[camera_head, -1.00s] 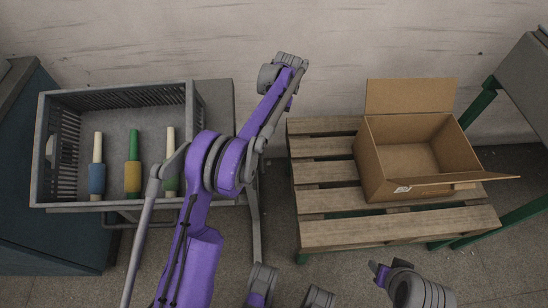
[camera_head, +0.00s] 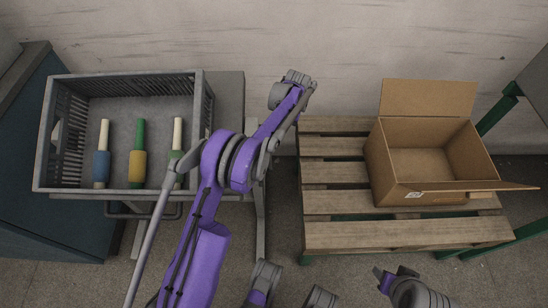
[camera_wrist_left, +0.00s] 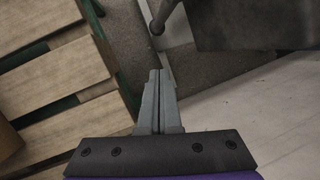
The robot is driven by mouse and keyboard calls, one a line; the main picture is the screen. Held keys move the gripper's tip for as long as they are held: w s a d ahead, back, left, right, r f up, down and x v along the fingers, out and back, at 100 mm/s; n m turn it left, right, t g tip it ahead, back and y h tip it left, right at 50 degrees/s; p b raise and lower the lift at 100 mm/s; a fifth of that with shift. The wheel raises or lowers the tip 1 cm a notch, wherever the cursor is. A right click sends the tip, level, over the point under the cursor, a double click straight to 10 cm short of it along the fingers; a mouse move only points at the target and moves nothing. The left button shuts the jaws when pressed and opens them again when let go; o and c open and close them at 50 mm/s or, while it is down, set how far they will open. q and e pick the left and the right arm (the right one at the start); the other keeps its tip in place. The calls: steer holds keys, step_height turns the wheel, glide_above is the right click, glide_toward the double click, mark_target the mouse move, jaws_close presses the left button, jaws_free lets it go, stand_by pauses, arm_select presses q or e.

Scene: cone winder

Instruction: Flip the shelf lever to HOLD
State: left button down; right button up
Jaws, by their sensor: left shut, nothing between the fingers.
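I cannot make out the shelf lever or a HOLD mark in either view. My left arm, purple and grey, reaches up the middle of the head view, its wrist end between the grey shelf stand on the left and the pallet. The fingers there are hidden behind the wrist. In the left wrist view my left gripper (camera_wrist_left: 158,76) is shut with nothing between its fingers, pointing over bare floor between the pallet and a grey bar. My right gripper's fingers do not show; only part of an arm shows at the bottom right of the head view.
A grey crate (camera_head: 198,105) holds several bobbins in blue, yellow and green. An open cardboard box (camera_head: 440,195) stands on the wooden pallet (camera_head: 330,236). The pallet also shows in the left wrist view (camera_wrist_left: 55,75). A pale wall (camera_head: 340,45) closes the back.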

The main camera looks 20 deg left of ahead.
mark_target(270, 160)
arm_select(q)
steer(key=s+f+b, duration=0.1)
steer(key=s+f, duration=0.4)
steer(key=f, duration=0.1)
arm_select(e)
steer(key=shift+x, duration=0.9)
